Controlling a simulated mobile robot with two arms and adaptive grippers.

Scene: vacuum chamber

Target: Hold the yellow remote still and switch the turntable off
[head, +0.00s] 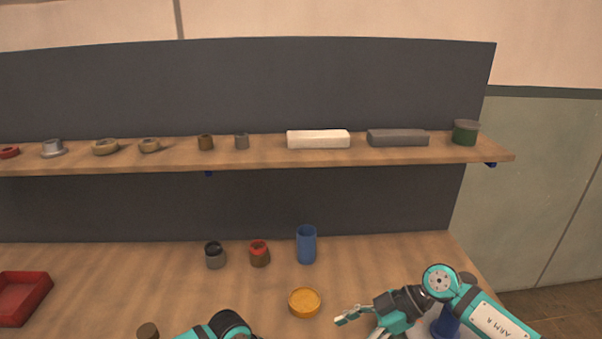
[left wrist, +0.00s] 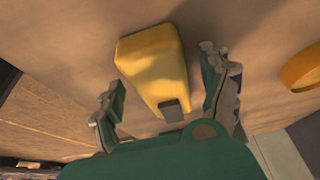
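The yellow remote (left wrist: 150,65) lies on the wooden bench in the left wrist view, with a dark grey patch at its near end. My left gripper (left wrist: 162,70) is open, with one finger on each side of the remote and visible gaps to it. In the head view my left arm shows only at the bottom edge, and its fingers and the remote are not visible. My right gripper (head: 354,326) is open and empty over the front right of the bench, its lower finger partly cut off by the frame. I cannot make out a turntable in either view.
A round orange-yellow piece (head: 304,302) lies left of my right gripper. A blue cup (head: 306,245) and two small pots (head: 259,254) stand behind it. A red tray (head: 22,298) is at far left. A shelf (head: 240,161) with several parts crosses the back.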

